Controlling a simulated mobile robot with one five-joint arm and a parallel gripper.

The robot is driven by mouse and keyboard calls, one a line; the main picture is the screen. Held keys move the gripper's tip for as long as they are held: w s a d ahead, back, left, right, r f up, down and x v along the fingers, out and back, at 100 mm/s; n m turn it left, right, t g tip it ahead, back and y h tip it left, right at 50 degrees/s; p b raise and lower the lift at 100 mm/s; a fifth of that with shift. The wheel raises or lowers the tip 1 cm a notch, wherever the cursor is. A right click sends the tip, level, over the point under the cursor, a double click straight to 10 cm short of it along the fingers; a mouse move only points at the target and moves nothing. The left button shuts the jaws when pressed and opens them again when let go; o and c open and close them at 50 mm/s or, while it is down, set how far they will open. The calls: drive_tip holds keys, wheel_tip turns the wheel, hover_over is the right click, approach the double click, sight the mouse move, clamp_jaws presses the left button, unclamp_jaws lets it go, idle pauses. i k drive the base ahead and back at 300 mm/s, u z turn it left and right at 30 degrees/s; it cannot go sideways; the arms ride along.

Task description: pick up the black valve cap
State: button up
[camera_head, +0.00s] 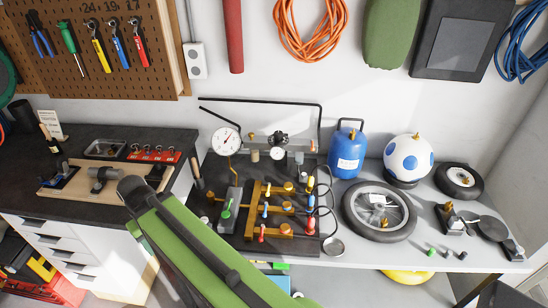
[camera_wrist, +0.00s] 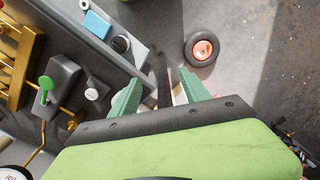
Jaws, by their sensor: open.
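A small dark cap (camera_head: 462,256), which looks like the black valve cap, stands on the grey bench top at the right in the head view. It is too small to make out in detail. A green cap (camera_head: 431,251) and a greyish cap (camera_head: 446,254) stand to its left. I cannot make out the black cap in the wrist view. My gripper (camera_wrist: 160,92) is open, its two green fingers apart with nothing held between them. It is near the bench's edge. In the head view my arm hides the gripper, well left of the caps.
A spoked wheel (camera_head: 380,211) lies left of the caps, and a metal fixture with a dark disc (camera_head: 491,229) stands to their right. The brass valve board (camera_head: 268,210) is mid-bench. A small red-hubbed wheel (camera_wrist: 202,49) lies on a grey surface in the wrist view.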

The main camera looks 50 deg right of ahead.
sight(464, 255)
drive_tip(key=u, duration=5.8)
drive_tip(key=i, duration=0.1)
drive_tip(key=u, duration=2.55)
drive_tip(key=k, duration=0.9)
drive_tip(key=u, duration=0.15)
drive_tip(key=i, duration=0.9)
drive_tip(key=z, duration=0.05)
